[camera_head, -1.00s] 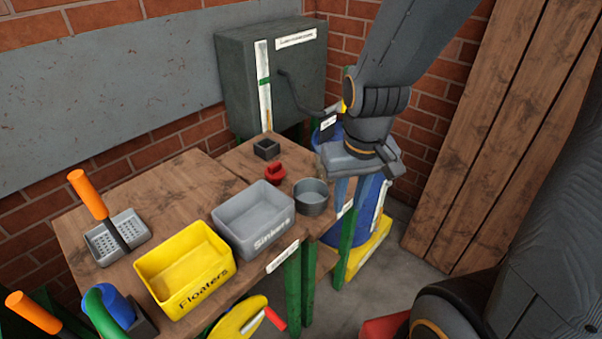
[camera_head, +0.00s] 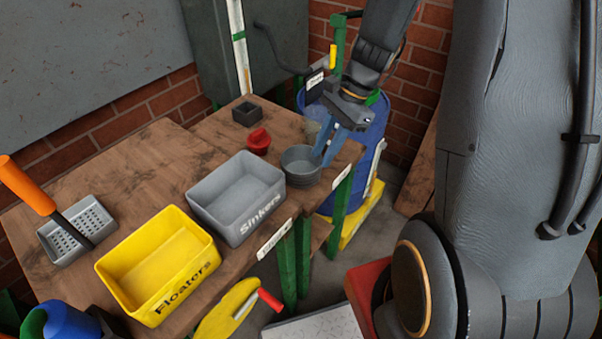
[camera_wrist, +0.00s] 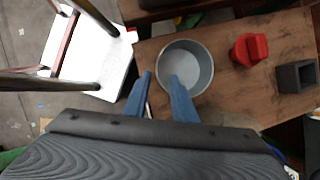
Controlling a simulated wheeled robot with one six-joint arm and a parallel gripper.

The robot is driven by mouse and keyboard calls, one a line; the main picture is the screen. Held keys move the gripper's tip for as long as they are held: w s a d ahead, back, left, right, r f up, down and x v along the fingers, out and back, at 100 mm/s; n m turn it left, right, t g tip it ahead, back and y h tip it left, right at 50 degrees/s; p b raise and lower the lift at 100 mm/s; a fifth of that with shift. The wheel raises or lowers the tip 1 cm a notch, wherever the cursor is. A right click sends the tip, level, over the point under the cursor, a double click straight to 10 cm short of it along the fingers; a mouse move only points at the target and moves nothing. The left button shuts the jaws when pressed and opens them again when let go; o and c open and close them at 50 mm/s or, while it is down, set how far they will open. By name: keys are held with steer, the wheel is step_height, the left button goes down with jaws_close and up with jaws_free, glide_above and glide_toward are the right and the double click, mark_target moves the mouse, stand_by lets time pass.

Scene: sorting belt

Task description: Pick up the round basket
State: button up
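The round basket (camera_head: 300,174) is a small grey open pot standing upright on the wooden table near its right edge. It also shows in the wrist view (camera_wrist: 205,75), empty inside. My gripper (camera_head: 322,157) points down at the basket's right side, with its blue fingers apart. In the wrist view my gripper (camera_wrist: 160,76) has one fingertip over the basket's opening and the other just outside its wall, with the rim between them. Nothing is clamped; whether a finger touches the basket I cannot tell.
A red object (camera_head: 259,141) and a dark square box (camera_head: 247,113) stand behind the basket. The grey Sinkers bin (camera_head: 238,226) is close on its left, then the yellow Floaters bin (camera_head: 133,297). A blue barrel (camera_head: 371,150) stands beyond the table's right edge.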

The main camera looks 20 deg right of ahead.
mark_target(315, 171)
steer(key=shift+p+x, duration=0.45)
steer(key=shift+x, duration=2.7)
steer(key=shift+s, duration=0.15)
steer(key=shift+c, duration=0.3)
jaws_close()
